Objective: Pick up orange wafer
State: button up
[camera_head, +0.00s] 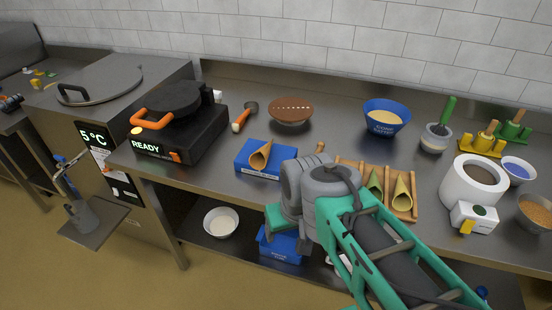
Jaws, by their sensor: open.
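An orange-tan wafer cone (260,156) lies tilted on a blue tray (245,170) near the front edge of the steel counter. It is the most orange of the wafers I see. A wooden rack (349,162) to its right holds a greenish cone (375,186) and a yellow-tan cone (402,194). My gripper (283,220) shows only in part at the end of my green and grey arm, in front of the counter edge, below and right of the tray. It is open and apart from the orange wafer. My wrist hides its fingertips and part of the rack.
A waffle iron (180,120) with orange handles stands left of the tray. An orange-handled tool (243,117), a brown round dish (290,111) and a blue bowl (386,120) stand behind. A white pot (470,190) is at right. A white bowl (221,223) sits on the lower shelf.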

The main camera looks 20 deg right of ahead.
aim_at(258, 160)
jog(key=u, duration=0.05)
jog(key=k, duration=0.65)
jog(key=u, duration=0.8)
jog(key=i, duration=1.15)
jog(key=u, duration=0.7)
